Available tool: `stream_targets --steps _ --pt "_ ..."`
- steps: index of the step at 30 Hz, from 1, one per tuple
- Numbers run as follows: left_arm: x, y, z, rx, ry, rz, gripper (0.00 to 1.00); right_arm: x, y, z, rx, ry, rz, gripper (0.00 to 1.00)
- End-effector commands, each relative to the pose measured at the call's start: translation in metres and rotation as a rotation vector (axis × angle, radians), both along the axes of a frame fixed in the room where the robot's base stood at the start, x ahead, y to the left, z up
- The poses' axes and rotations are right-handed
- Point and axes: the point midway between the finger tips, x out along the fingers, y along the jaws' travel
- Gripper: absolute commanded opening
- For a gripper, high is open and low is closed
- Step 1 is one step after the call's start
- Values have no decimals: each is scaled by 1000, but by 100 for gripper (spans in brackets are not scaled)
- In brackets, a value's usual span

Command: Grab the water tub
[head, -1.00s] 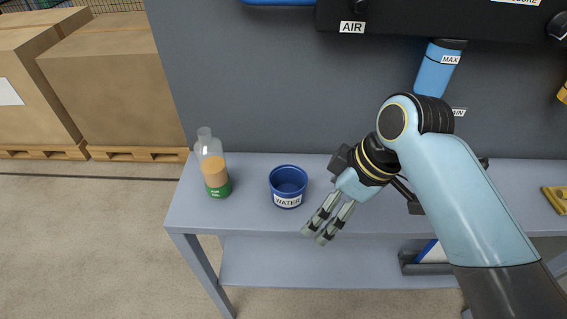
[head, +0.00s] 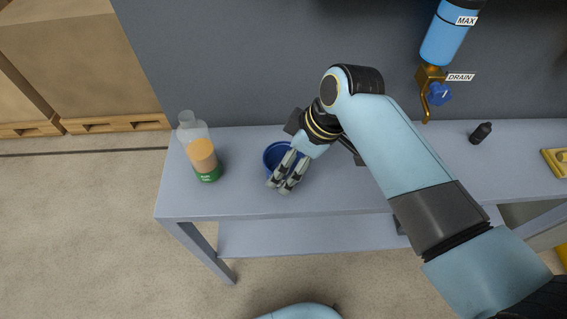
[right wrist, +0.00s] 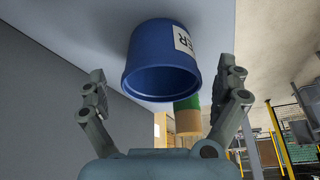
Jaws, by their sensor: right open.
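The water tub (head: 271,154) is a small round blue open tub, upright on the grey shelf. In the head view my right gripper (head: 277,187) partly covers its front right side. In the right wrist view the tub (right wrist: 152,50), with part of its white label showing, lies ahead between the open fingers of my right gripper (right wrist: 165,82). The view is upside down, and I see no finger clearly touching the tub. My left gripper is not in view.
A clear bottle (head: 203,155) with orange content and a green base stands left of the tub. A drain tap (head: 430,85) hangs above. The shelf's front edge (head: 330,213) is close to the tub.

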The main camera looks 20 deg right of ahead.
Motion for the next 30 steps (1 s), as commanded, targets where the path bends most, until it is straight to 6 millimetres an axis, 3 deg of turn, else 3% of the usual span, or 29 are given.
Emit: stream_targets --steps 6,14,25,30 --pt "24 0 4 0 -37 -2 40 7 10 -25 0 2 -1 100" --pt "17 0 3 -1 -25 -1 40 7 11 -27 0 -1 -1 99" --pt "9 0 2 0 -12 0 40 7 10 -27 0 0 -1 50" --pt "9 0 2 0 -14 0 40 7 10 -27 0 0 -1 46"
